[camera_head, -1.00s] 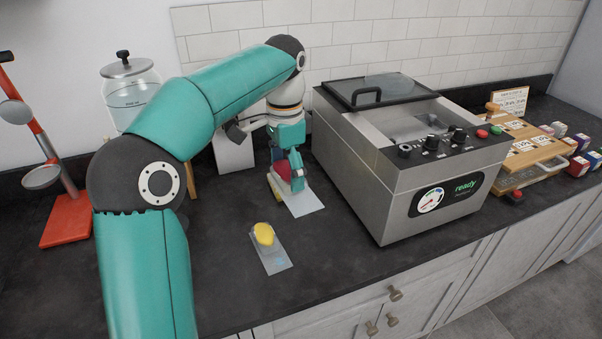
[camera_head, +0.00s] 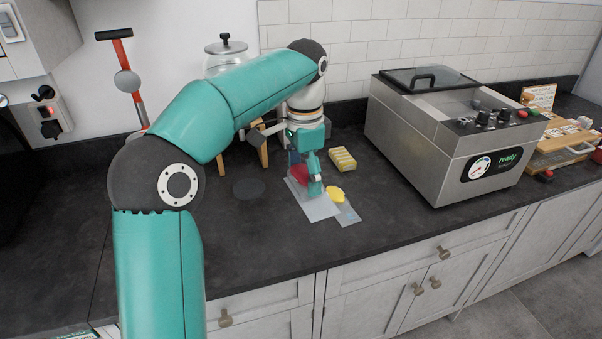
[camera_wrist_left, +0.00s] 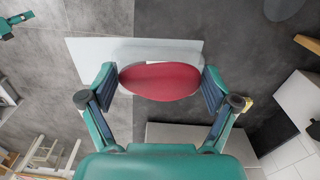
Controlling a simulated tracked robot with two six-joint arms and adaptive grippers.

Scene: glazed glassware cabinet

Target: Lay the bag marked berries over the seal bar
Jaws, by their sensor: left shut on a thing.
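My left gripper (camera_head: 313,180) is shut on a clear, pale bag (camera_head: 318,208) with a red filling, likely the berries bag; no mark on it is readable. The bag hangs above the counter, and its flat end points toward the front. In the left wrist view the red filling (camera_wrist_left: 160,82) sits between the two fingers, with the pale sheet (camera_wrist_left: 90,50) beyond. The steel sealer (camera_head: 425,135) stands to the right, lid (camera_head: 425,80) at its back; I cannot make out the seal bar.
A bag with a yellow filling (camera_head: 336,193) lies just right of the held bag. A dark disc (camera_head: 249,188) and a glass jar (camera_head: 226,60) are to the left. The counter between packet and sealer is clear.

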